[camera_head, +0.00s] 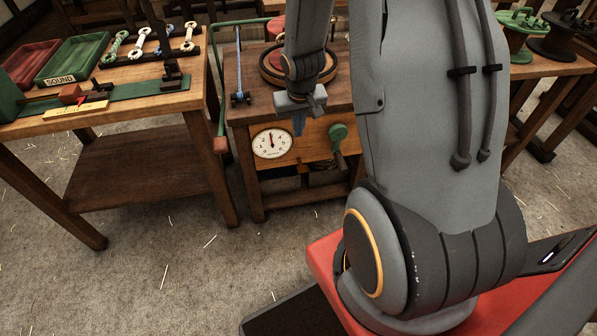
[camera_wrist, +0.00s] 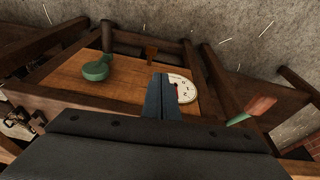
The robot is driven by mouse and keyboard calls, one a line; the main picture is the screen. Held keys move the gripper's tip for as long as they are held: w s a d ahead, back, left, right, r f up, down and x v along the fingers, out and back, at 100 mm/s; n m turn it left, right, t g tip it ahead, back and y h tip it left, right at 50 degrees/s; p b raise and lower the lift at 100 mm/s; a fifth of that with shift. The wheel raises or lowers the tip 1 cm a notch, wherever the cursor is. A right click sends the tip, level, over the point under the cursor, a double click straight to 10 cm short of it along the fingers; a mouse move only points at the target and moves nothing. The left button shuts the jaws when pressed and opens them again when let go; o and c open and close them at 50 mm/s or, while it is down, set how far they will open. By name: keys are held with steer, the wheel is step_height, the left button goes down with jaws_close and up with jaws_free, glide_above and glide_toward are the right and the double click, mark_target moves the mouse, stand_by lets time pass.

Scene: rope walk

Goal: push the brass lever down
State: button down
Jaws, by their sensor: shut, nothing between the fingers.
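I cannot pick out a clearly brass lever in either view. A green lever arm with a red-brown grip (camera_head: 220,145) hangs at the left side of the middle bench. The grip also shows at the right in the wrist view (camera_wrist: 258,107). My gripper (camera_head: 299,124) is shut and empty in front of the bench, to the right of that grip and apart from it. Its blue fingers (camera_wrist: 161,97) partly cover the white dial (camera_wrist: 181,88) in the wrist view. The dial (camera_head: 272,142) is on the bench's front panel, just left of and below the fingers.
A green crank knob (camera_head: 338,133) sits on the panel right of the dial. A round wooden turntable (camera_head: 298,66) is on the bench top behind my wrist. The left table holds a green tray (camera_head: 72,58) and several rope samples. The floor in front is open, with straw.

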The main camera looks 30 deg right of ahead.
steer(key=b, duration=0.3)
glide_above(301, 167)
steer(key=s+a, duration=0.1)
steer(key=s, duration=0.3)
steer(key=s+a+f+x, duration=0.1)
steer(key=s+x, duration=0.1)
steer(key=x, duration=0.8)
steer(key=shift+w+r+m+t, duration=0.1)
steer(key=shift+r+m+t, duration=0.2)
steer(key=shift+m, duration=0.1)
steer(key=shift+f, duration=0.1)
steer(key=b+x, duration=0.1)
steer(key=x, duration=0.3)
steer(key=b+x, duration=0.2)
steer(key=x, duration=0.2)
steer(key=s+b+x, duration=0.1)
steer(key=x, duration=0.3)
steer(key=shift+w+a+f+b, duration=0.1)
steer(key=shift+f+b, duration=0.25)
steer(key=shift+f, duration=0.6)
